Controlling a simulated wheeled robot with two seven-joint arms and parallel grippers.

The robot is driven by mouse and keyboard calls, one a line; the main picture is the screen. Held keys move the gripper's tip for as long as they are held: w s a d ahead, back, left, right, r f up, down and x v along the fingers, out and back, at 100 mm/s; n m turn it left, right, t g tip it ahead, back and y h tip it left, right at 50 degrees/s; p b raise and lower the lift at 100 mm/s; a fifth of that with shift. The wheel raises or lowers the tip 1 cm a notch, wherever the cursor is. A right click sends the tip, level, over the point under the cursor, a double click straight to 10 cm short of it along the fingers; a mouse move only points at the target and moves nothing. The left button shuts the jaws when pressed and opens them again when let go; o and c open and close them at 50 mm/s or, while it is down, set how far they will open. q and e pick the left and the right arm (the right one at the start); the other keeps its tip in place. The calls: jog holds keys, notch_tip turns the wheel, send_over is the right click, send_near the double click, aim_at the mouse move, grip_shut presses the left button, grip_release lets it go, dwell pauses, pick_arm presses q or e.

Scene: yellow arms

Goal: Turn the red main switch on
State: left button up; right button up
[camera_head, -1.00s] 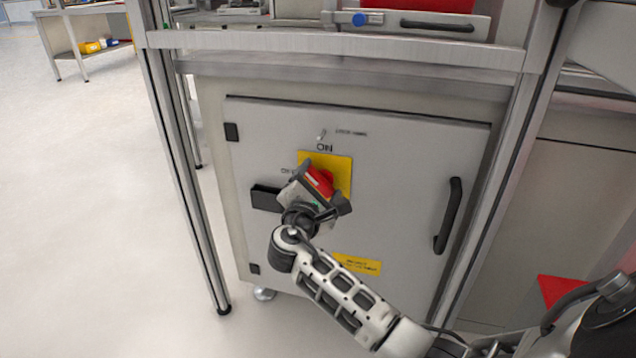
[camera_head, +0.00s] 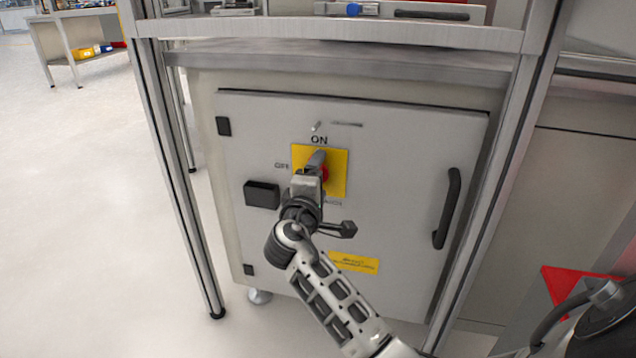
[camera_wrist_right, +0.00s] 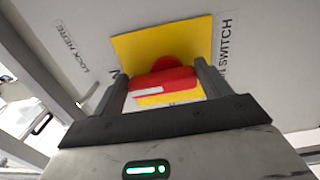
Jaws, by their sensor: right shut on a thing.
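The red main switch (camera_head: 325,174) sits on a yellow plate (camera_head: 339,164) on the grey cabinet door, with "ON" printed above the plate and "OFF" to its left. My right gripper (camera_head: 316,165) is in front of the switch and hides most of it. In the right wrist view, the red handle (camera_wrist_right: 165,84) with a white mark lies between the two fingers of the right gripper (camera_wrist_right: 161,82), which is shut on it. Which label the handle points at is hard to tell behind the gripper. My left gripper is not in view.
The cabinet door (camera_head: 400,180) has a black handle (camera_head: 447,208) at right and a black block (camera_head: 262,194) left of the switch. Aluminium frame posts stand on both sides. A yellow label (camera_head: 354,262) is below. Open floor lies at left.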

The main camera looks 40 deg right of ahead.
jog(key=shift+m, duration=0.3)
jog(key=o, duration=1)
